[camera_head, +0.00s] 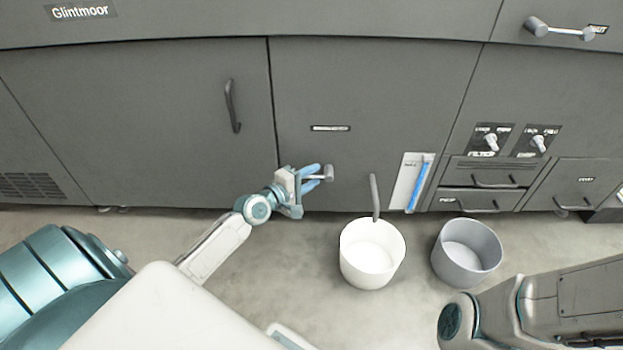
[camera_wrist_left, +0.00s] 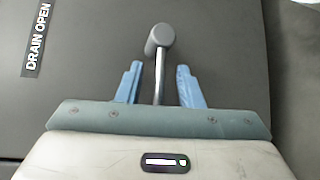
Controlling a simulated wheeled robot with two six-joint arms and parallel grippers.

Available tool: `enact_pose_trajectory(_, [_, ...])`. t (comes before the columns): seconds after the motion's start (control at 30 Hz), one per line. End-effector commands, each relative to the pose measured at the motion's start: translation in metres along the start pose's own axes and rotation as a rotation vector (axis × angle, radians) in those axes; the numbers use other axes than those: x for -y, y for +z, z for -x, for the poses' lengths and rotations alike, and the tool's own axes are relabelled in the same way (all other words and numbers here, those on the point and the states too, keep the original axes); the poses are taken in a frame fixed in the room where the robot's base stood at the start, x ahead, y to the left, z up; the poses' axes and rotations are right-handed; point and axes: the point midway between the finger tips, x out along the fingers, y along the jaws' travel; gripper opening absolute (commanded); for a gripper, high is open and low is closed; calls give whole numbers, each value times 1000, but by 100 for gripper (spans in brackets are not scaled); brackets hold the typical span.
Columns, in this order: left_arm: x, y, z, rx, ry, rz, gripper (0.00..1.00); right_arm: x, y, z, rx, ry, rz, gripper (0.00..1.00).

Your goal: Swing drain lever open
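The drain lever has a thin metal shaft and a grey rounded knob (camera_head: 328,173) on the dark grey machine front. In the left wrist view its knob (camera_wrist_left: 160,38) is beyond the fingertips, and the shaft runs back between the fingers. My left gripper (camera_head: 313,179) is at the lever with its blue fingers open. The wrist view shows the gripper (camera_wrist_left: 158,82) with a gap on each side of the shaft. A "DRAIN OPEN" label (camera_wrist_left: 37,38) is left of the lever in that view. My right gripper is out of view.
A spout (camera_head: 375,197) hangs over a white bucket (camera_head: 372,281) on the floor. A grey bucket (camera_head: 466,274) stands to its right. A blue level gauge (camera_head: 419,182) is right of the spout. A door handle (camera_head: 232,106) is up and left of the lever.

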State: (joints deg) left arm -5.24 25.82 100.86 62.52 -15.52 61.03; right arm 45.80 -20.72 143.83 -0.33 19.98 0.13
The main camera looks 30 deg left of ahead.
Motion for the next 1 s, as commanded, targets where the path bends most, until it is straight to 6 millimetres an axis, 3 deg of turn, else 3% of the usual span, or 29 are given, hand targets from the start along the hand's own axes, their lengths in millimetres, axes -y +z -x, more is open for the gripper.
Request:
enact_pose_trajectory(0.33, [0, 0, -4, 0, -1, 0, 32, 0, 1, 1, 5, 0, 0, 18])
enact_pose_trajectory(0.5, [0, 0, -3, 0, -1, 0, 0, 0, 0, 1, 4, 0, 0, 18])
enact_pose_trajectory(1.0, [-2, 0, -3, -2, -10, -9, 0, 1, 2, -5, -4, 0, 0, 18])
